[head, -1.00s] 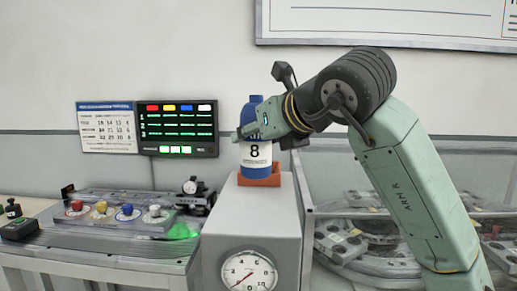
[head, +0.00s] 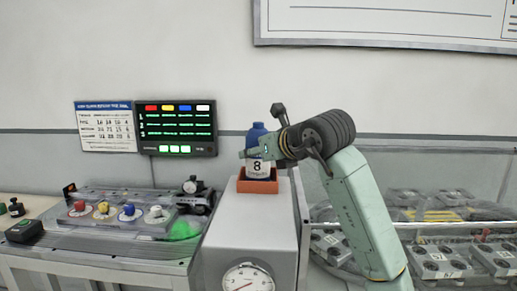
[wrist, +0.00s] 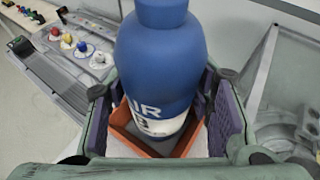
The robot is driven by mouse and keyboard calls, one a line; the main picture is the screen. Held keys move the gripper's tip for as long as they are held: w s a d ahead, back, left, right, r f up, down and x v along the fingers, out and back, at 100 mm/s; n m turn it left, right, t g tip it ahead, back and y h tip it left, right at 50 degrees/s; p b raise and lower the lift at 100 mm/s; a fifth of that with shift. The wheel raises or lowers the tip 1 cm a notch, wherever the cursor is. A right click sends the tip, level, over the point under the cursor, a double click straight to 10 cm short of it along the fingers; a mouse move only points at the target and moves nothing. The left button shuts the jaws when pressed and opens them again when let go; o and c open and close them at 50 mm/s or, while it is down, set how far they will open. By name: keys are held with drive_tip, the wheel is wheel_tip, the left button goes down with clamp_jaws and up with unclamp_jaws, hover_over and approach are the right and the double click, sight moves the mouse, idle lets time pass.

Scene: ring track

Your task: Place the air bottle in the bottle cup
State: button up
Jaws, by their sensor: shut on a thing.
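The air bottle (head: 256,140) is blue with a white label marked 8. It stands upright between the fingers of my gripper (head: 262,154), which is shut on it. The bottle cup (head: 262,187) is an orange square holder on top of a grey pedestal. In the head view the bottle's lower end is at the cup, with its base hidden behind the front wall. In the wrist view the bottle (wrist: 160,60) is over the cup (wrist: 122,122), with some grey cup floor showing beside it. I cannot tell whether the base touches the floor.
The grey pedestal (head: 245,225) carries a round gauge (head: 247,279). To its left is a panel with coloured knobs (head: 125,212) on a bench. To its right is a clear-walled enclosure with grey cars (head: 437,262). A lit display (head: 176,128) hangs on the wall behind.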

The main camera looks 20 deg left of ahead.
drive_tip(key=shift+f+b, duration=0.25)
drive_tip(key=shift+b, duration=0.15)
drive_tip(key=o, duration=1.6)
drive_tip(key=shift+c, duration=0.2)
drive_tip(key=shift+r, duration=0.1)
drive_tip(key=shift+r+p, duration=0.2)
drive_tip(key=shift+p, duration=0.15)
drive_tip(key=shift+s+d, duration=0.15)
drive_tip(key=shift+d, duration=0.1)
drive_tip(key=b+v, duration=0.4)
drive_tip(key=v, duration=0.7)
drive_tip(key=shift+s, duration=0.25)
drive_tip(key=shift+d+r, duration=0.15)
